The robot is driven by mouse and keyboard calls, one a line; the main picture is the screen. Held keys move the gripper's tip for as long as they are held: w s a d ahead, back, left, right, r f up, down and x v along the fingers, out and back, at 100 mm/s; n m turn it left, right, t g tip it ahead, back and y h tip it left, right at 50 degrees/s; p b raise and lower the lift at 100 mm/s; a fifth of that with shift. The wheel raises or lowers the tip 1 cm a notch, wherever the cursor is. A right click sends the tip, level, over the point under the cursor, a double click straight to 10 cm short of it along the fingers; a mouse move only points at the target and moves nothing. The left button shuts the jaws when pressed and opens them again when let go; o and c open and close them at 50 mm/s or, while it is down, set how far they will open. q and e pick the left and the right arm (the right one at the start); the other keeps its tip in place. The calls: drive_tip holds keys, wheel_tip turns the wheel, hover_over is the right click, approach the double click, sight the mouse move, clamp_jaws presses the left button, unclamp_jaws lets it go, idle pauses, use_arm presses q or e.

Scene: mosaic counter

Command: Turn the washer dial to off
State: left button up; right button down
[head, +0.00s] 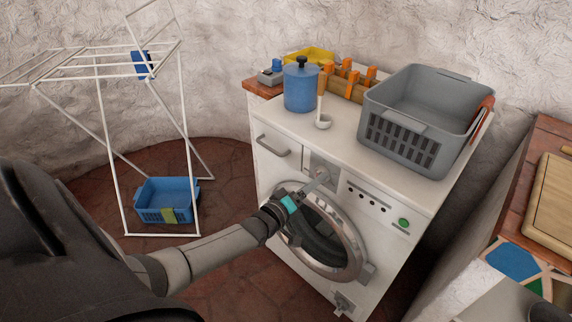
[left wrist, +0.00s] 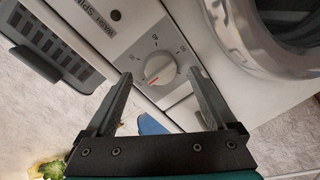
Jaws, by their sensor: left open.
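The white washer (head: 280,204) stands against the wall with its round door at the front. Its dial (left wrist: 160,68) is a pale round knob with a red pointer mark, set on a grey panel with small markings too small to read surely. My left gripper (head: 318,178) is at the washer's front by the dial panel, above the door. In the left wrist view the gripper (left wrist: 158,95) is open, one finger on each side of the dial. I cannot tell whether the fingers touch it. My right gripper is not in view.
A green button (head: 404,222) is right of the panel. A drying rack (head: 104,110) and blue crate (head: 167,197) are at left. A counter (head: 515,205) is at right.

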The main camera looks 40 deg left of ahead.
use_arm(q)
drive_tip(key=s+r+p, duration=0.1)
drive_tip(key=s+p, duration=0.2)
drive_tip(key=s, duration=0.9)
drive_tip(key=shift+s+a, duration=0.2)
drive_tip(key=shift+s, duration=0.1)
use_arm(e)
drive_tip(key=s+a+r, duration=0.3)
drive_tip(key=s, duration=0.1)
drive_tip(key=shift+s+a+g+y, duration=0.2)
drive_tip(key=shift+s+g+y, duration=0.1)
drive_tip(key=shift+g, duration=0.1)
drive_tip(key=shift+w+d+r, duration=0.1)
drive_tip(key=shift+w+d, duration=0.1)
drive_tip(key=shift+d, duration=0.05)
